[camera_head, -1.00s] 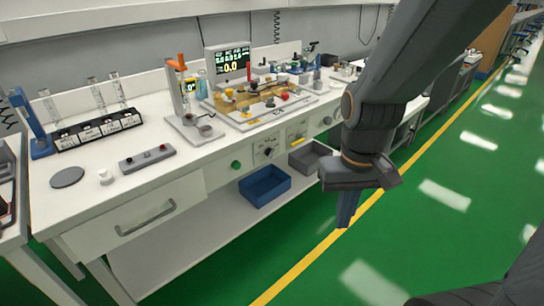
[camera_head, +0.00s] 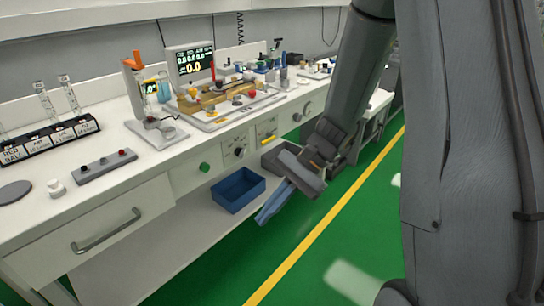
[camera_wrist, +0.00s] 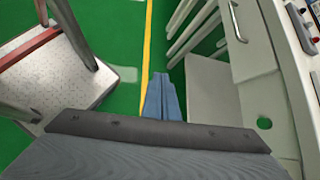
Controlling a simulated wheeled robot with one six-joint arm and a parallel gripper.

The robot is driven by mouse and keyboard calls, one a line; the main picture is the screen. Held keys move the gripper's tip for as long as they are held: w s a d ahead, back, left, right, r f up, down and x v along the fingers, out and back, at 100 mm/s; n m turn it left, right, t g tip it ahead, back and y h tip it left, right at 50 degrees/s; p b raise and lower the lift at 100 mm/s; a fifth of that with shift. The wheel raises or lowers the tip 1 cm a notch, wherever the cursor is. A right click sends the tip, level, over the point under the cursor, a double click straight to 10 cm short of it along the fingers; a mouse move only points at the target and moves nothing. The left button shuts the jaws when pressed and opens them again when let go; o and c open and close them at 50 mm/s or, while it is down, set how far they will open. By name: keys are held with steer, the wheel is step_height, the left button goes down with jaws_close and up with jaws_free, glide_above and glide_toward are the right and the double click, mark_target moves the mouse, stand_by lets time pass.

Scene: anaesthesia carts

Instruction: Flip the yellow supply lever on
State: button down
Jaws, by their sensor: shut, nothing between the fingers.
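The yellow supply lever appears to be the small yellow bar (camera_head: 268,140) on the bench's front panel, right of a black knob. It looks roughly level, but is too small to judge well. My gripper (camera_head: 268,211) is shut and empty, its blue fingers pointing down in front of the bench, below the lever and to the right of the blue bin. In the wrist view the shut fingers (camera_wrist: 163,95) point over the floor beside the bench. The lever is not seen in the wrist view.
A green button (camera_head: 204,167) and a black knob (camera_head: 239,152) sit on the front panel. Green floor is free beside the bench.

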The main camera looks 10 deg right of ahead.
steer(key=w+d+f+m+t+y+b, duration=0.1)
steer(key=w+f+m+t+y+b, duration=0.25)
steer(key=w, duration=0.55)
steer(key=w+d+f+m+t+y, duration=0.2)
steer(key=w+f+m+t+y, duration=0.15)
steer(key=w+m, duration=0.4)
steer(key=w+d+f+m+t+h+b, duration=0.1)
steer(key=w+d+f+m+t+h, duration=0.1)
steer(key=w+d+t, duration=0.4)
steer(key=w+d+f+m+t+h+b, duration=0.2)
steer(key=w+d+f+m+t, duration=0.2)
steer(key=d, duration=0.4)
steer(key=shift+w+d+f+m+t, duration=0.25)
steer(key=shift+w+d+m+t, duration=0.25)
steer(key=shift+w+t, duration=0.6)
steer(key=shift+w+a, duration=0.1)
steer(key=shift+a, duration=0.05)
steer(key=r+x, duration=0.2)
steer(key=x, duration=1)
steer(key=shift+r+p, duration=0.35)
